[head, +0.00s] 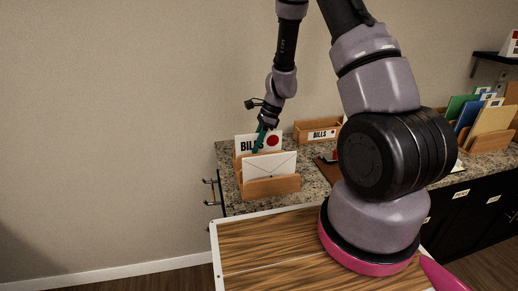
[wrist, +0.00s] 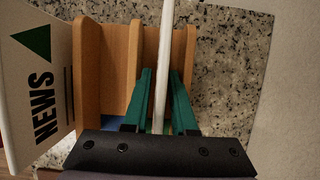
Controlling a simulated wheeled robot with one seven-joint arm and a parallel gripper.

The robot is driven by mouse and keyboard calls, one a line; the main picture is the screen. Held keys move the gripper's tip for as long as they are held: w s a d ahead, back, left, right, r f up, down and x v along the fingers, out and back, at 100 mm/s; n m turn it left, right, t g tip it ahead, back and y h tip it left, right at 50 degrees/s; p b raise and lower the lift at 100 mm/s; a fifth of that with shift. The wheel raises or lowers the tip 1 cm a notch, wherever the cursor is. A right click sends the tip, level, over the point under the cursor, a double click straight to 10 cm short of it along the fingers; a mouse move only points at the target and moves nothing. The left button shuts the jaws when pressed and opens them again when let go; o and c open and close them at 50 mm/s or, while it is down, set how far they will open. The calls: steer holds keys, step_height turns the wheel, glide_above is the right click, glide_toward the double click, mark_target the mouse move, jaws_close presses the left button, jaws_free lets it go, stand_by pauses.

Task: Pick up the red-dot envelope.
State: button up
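The red-dot envelope (head: 272,141) is white, printed "BILLS", and stands upright in the rear slot of a wooden letter holder (head: 272,187). In the wrist view it shows edge-on as a thin white strip (wrist: 163,70). My gripper (head: 258,144) reaches down over its top from above. In the wrist view, my gripper's green fingers (wrist: 160,82) straddle the strip, with narrow gaps seen on both sides, so it looks open. A second white envelope (head: 269,166) stands in the front slot, flap side to the head camera. Its other side reads "NEWS" with a green triangle (wrist: 32,42).
The holder stands on a speckled stone counter (head: 308,173). Behind it to the right is a wooden box labelled "BILLS" (head: 318,126). Farther right are coloured folders (head: 490,118) in a wooden rack. A wall rises behind the counter.

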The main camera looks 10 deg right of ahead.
steer(key=shift+f, duration=0.25)
stand_by(0.5)
jaws_close()
